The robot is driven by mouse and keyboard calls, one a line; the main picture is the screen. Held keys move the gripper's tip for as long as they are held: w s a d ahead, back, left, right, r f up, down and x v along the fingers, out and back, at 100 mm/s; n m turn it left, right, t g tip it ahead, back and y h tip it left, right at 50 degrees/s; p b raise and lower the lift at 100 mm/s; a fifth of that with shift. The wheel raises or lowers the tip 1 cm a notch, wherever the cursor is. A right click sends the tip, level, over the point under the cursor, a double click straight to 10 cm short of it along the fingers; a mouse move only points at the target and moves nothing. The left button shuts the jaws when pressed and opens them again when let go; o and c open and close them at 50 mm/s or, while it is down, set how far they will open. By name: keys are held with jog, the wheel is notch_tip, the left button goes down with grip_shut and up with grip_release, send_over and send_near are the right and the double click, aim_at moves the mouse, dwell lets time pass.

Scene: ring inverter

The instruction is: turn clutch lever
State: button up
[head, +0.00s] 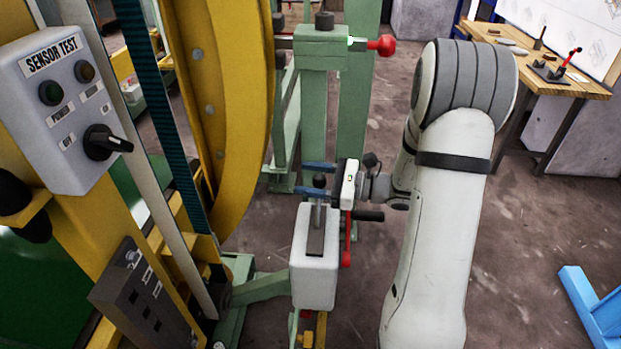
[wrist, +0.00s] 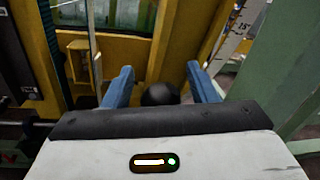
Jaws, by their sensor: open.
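The clutch lever appears to be the short lever with a black ball knob (head: 319,181) that stands up from the slot of a pale grey box (head: 314,270) in the head view. My gripper (head: 304,178) reaches in from the right at knob height, with its two blue fingers apart. In the wrist view the black knob (wrist: 160,94) shows between the open fingers of my gripper (wrist: 160,70), close to the palm. I see a gap on each side of the knob. The lower part of the knob is hidden by the gripper body in that view.
A yellow ring frame (head: 228,100) and a sensor test panel (head: 70,110) stand at left. A red-knobbed handle (head: 384,45) sticks out of the green frame above. A red lever (head: 347,245) is beside the box. A wooden table (head: 545,75) stands at back right.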

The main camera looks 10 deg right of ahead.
jog(key=shift+c, duration=0.3)
grip_shut()
